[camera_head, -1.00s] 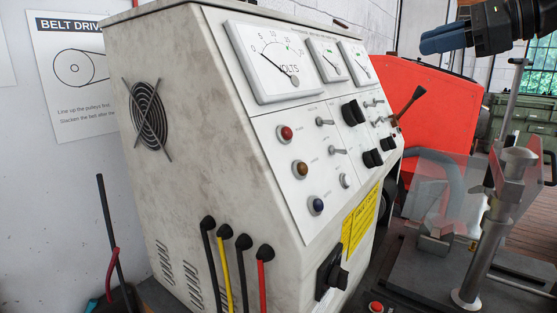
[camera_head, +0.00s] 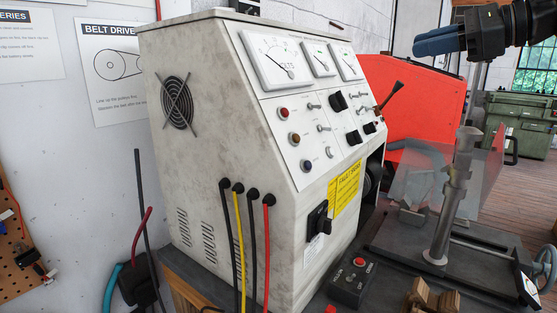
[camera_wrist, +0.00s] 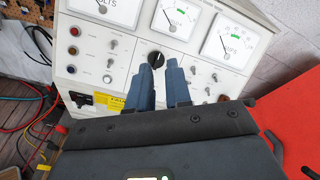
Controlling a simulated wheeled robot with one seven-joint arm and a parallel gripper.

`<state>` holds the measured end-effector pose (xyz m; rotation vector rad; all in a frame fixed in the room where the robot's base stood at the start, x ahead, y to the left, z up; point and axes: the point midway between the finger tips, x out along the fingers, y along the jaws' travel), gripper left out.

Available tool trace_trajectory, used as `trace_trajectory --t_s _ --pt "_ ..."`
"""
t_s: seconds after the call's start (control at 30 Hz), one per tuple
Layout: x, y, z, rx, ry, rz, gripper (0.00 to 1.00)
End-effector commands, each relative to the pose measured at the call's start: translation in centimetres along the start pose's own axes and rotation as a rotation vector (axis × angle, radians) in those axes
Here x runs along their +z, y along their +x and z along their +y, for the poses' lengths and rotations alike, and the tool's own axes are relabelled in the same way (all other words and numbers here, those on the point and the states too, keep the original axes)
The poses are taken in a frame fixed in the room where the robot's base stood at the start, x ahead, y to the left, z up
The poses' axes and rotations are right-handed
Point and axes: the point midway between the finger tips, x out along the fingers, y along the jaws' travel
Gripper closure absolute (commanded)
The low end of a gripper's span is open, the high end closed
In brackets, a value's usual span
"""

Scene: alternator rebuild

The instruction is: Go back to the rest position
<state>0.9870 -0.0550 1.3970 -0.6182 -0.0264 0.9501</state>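My gripper (camera_head: 438,41) shows at the top right of the head view, its blue fingers pointing left in free air. In the wrist view its two blue fingers (camera_wrist: 165,75) stand a little apart with nothing held between them. Behind them in that view is the sloped front panel of the grey test bench (camera_wrist: 120,42), with its dials, lamps and switches. The same bench (camera_head: 215,140) fills the middle of the head view. My gripper is apart from it, to the right of its dials.
A red machine (camera_head: 420,95) stands behind the bench. A clear shield (camera_head: 420,175) and a metal post (camera_head: 450,205) rise from the worktop on the right. A black button box (camera_head: 352,283) and cables lie low. Green cases (camera_head: 520,115) stand at the far right.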

Motion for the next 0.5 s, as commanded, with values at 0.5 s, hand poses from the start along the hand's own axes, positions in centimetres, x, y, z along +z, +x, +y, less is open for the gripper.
trace_trajectory --t_s 0.5 --pt "1.5 4.0 5.2 0.055 0.262 -0.286 0.81"
